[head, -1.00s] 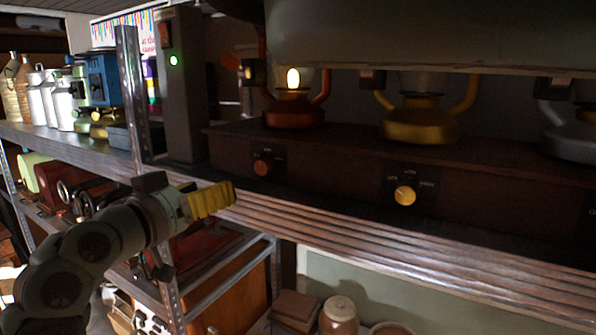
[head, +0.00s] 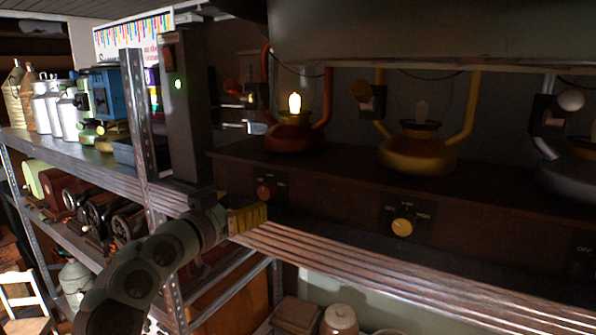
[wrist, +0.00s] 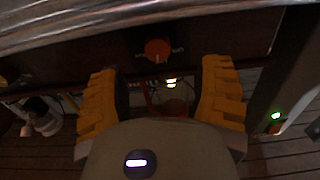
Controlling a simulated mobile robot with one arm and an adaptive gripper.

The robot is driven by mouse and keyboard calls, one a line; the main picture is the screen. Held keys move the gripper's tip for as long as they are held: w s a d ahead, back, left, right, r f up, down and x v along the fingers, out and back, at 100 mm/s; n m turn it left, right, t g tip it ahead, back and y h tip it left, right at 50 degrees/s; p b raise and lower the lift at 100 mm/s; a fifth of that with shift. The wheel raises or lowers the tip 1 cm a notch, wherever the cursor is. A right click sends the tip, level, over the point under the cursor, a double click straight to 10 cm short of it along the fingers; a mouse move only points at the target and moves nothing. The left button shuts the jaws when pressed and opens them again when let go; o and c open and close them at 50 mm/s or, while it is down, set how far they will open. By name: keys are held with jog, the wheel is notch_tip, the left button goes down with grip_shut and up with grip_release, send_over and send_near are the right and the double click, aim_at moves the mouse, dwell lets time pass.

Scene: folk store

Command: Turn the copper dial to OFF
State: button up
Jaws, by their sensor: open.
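The copper dial (head: 264,191) is a small round orange-red knob on the dark wooden front below the copper lamp (head: 293,133), whose bulb glows. My gripper (head: 250,217) has yellow fingers and is just below and left of the dial in the head view. In the wrist view my gripper (wrist: 161,68) is open and empty, with its fingers on either side. The copper dial (wrist: 157,50) shows there just beyond the fingertips, between them and apart from them. The labels around it are too small to read surely.
A yellow dial (head: 402,227) sits to the right under an unlit brass lamp (head: 418,154). A grey post (head: 183,110) with a green light (head: 178,85) stands left of the copper lamp. A metal shelf upright (head: 141,130) stands farther left.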

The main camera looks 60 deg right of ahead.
aim_at(264, 195)
jog(key=shift+d+p, duration=0.8)
jog(key=shift+d, duration=2.4)
jog(key=shift+c, duration=0.2)
